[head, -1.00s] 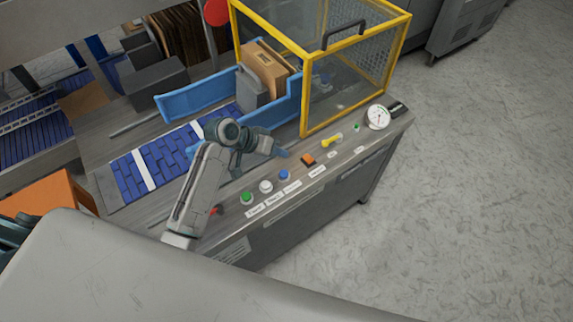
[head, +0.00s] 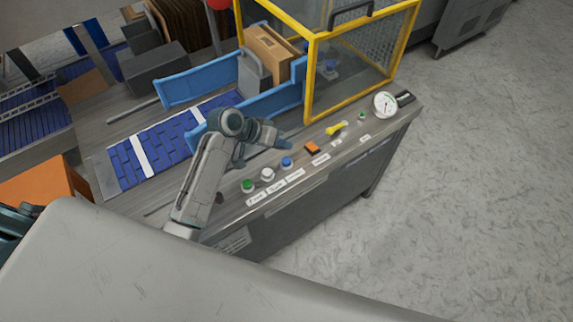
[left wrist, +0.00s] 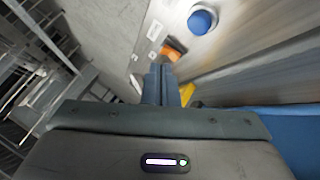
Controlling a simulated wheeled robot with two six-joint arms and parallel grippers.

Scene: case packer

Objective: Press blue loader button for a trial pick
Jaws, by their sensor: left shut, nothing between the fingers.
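The blue button (head: 287,162) sits on the machine's front control ledge, right of a white button (head: 267,174) and a green button (head: 248,186). My left gripper (head: 286,144) is shut and empty. It is just behind and above the blue button in the head view. In the left wrist view the blue button (left wrist: 202,20) is at the upper right, apart from the shut fingertips (left wrist: 160,70). A gap shows between fingers and button. My right gripper is not in view.
An orange switch (head: 312,149), a yellow lever (head: 337,129) and a gauge (head: 385,104) continue along the ledge. A yellow-framed guard (head: 311,75) stands behind them. Blue side rails (head: 199,84) flank a carton (head: 272,54). Open floor lies at the right.

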